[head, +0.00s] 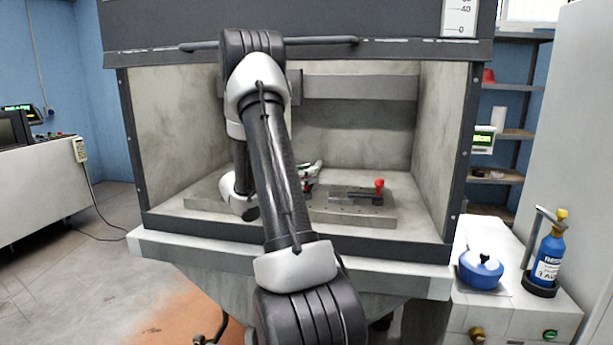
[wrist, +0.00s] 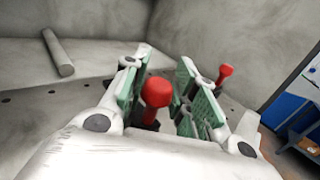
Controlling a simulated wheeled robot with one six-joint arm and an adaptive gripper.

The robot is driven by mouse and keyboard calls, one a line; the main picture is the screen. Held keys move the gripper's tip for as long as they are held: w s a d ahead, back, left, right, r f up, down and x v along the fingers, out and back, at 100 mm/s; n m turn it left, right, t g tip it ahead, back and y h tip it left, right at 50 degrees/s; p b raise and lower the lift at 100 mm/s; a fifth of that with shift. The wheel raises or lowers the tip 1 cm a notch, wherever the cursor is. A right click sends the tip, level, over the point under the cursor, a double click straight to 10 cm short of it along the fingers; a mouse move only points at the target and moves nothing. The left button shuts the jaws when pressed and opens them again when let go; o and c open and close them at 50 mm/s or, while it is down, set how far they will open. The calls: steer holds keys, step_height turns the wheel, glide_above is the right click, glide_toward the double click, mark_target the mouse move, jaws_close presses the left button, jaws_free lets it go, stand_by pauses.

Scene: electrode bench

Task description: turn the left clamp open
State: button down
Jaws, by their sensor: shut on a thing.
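The left clamp's red knob (wrist: 157,92) stands between the green-padded fingers of my gripper (wrist: 163,68) in the wrist view. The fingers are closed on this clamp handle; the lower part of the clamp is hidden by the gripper. In the head view a little red of the left clamp (head: 307,188) shows beside my gripper (head: 311,172), and my arm hides much around it. The right clamp (head: 379,184), also red-topped, stands to the right on the metal plate; its red knob (wrist: 225,71) shows beyond the right finger in the wrist view.
The clamps sit on a holed metal plate (head: 350,215) inside a walled enclosure with a dark hood edge above. A grey rod (wrist: 58,53) lies at the left in the wrist view. A blue pot (head: 481,270) and blue bottle (head: 550,250) stand outside, right.

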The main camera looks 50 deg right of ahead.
steer(key=c, duration=1.2)
jaws_free()
steer(key=shift+c, duration=0.2)
steer(key=v, duration=1.2)
